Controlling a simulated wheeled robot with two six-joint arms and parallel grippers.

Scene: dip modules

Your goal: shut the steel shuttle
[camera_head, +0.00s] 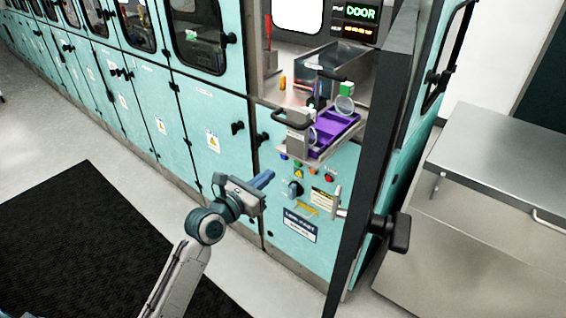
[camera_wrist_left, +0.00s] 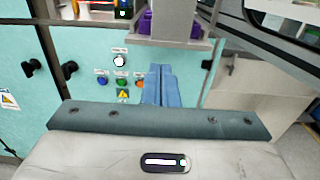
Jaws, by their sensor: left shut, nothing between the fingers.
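The steel shuttle (camera_head: 318,155) sticks out of the teal machine's front in the head view. It carries a purple tray (camera_head: 335,128) and has a black handle (camera_head: 291,121) at its outer left side. The shuttle's front edge also shows at the top of the left wrist view (camera_wrist_left: 130,38), with part of the purple tray above it. My left gripper (camera_head: 269,175) is shut and empty, its blue fingers together, left of and lower than the shuttle. The fingers (camera_wrist_left: 160,72) point towards the machine front in the left wrist view. My right gripper is out of view.
An open door (camera_head: 381,150) with a dark frame stands right of the shuttle. Coloured buttons (camera_head: 298,174) and a dark knob (camera_head: 295,188) sit below it. A lit display (camera_head: 360,13) reads DOOR. A steel cabinet (camera_head: 490,190) stands at right. Floor is clear at left.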

